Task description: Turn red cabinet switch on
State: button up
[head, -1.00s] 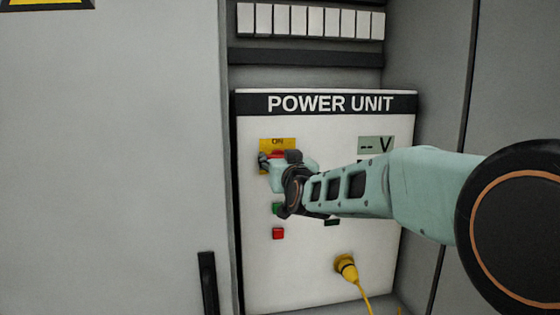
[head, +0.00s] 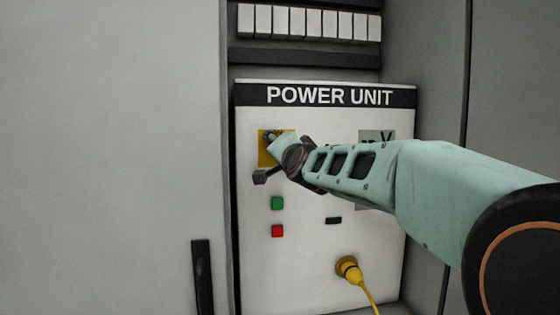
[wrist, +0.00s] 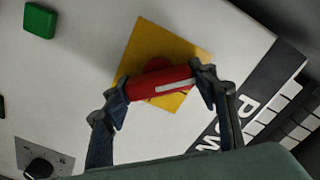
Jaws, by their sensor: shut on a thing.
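The red switch (wrist: 160,84) is a red handle with a white stripe on a yellow plate (head: 265,149), which is on the white power unit panel (head: 300,255). In the wrist view the yellow plate (wrist: 151,42) shows around the handle. My gripper (wrist: 158,88) is shut on the red handle, with one finger at each of its ends. In the head view my gripper (head: 268,158) covers most of the plate and hides the handle.
A green button (head: 277,203) and a red button (head: 278,231) sit below the plate. A yellow plug (head: 347,267) with a cable is lower right. A partly covered display (head: 377,137) is at right. A grey cabinet door (head: 110,150) stands at left.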

jog(key=m+b, duration=0.1)
jog(key=m, duration=0.3)
jog(key=shift+b, duration=0.4)
jog(key=shift+m+b, duration=0.4)
jog(key=shift+m, duration=1.6)
jog(key=o, duration=1.2)
jog(key=shift+f, duration=0.1)
